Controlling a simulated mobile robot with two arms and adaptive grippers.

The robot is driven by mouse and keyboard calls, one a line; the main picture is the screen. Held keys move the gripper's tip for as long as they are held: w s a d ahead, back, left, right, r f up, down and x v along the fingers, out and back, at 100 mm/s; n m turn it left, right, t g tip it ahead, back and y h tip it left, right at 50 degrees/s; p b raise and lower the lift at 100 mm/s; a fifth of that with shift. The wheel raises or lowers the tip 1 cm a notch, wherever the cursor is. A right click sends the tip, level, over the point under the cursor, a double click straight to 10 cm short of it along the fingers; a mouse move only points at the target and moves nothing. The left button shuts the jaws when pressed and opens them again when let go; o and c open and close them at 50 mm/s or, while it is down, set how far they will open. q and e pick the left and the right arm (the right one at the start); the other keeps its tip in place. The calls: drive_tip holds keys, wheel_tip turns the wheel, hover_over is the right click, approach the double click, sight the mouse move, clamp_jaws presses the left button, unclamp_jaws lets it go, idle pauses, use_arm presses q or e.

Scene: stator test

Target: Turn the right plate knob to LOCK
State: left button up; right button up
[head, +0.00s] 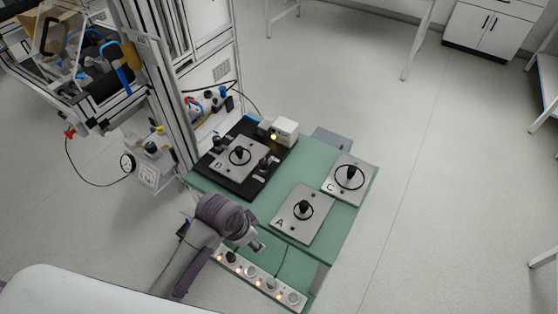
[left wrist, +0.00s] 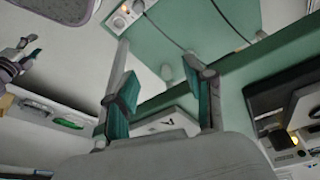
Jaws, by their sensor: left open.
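Plate B (head: 240,157) sits on a black base (head: 251,188) on the green table. Dark knobs stand on the base beside it, one at its left (head: 217,144) and one at its right (head: 268,164). Their LOCK marks are too small to read. In the left wrist view the black base (left wrist: 262,98) is partly seen at the right edge. My left gripper (head: 258,245) is near the table's front, above the strip of buttons and apart from the knobs. In the left wrist view its fingers (left wrist: 162,88) are open and empty. Part of what looks like my right gripper (left wrist: 24,58) shows at the left edge.
Plate A (head: 292,223) and plate C (head: 347,192) lie on the green table (head: 285,165) to the right. A white box (head: 285,132) stands behind the base. A strip (head: 262,281) with several knobs and lamps lies along the front edge. A metal frame rises at the left.

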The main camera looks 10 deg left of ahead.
use_arm(q)
drive_tip(key=w+d+r+m, duration=0.1)
drive_tip(key=w+r, duration=0.1)
drive_tip(key=w+d+r+m, duration=0.1)
drive_tip(key=d+r+m, duration=0.1)
drive_tip(key=shift+w+d+r, duration=0.1)
drive_tip(key=shift+w, duration=0.25)
drive_tip(key=w+m, duration=0.1)
drive_tip(key=w+r+m, duration=0.1)
drive_tip(key=w, duration=0.1)
drive_tip(key=w+r+m+g, duration=0.1)
drive_tip(key=shift+w+d+r, duration=0.15)
drive_tip(key=shift+w+r, duration=0.05)
drive_tip(key=shift+w, duration=0.2)
drive_tip(key=w+a+r+m+y, duration=0.1)
drive_tip(key=w+a+r+m, duration=0.1)
drive_tip(key=w+r+m, duration=0.35)
drive_tip(key=g+y, duration=0.1)
approach(263, 161)
wheel_tip(263, 161, down, 10)
drive_tip(key=shift+w+p, duration=0.15)
drive_tip(key=shift+p, duration=0.7)
use_arm(e)
drive_tip(key=d, duration=0.1)
drive_tip(key=d+r, duration=0.1)
drive_tip(key=shift+w+d+r, duration=0.1)
drive_tip(key=shift+d+r, duration=0.15)
drive_tip(key=shift+d, duration=0.15)
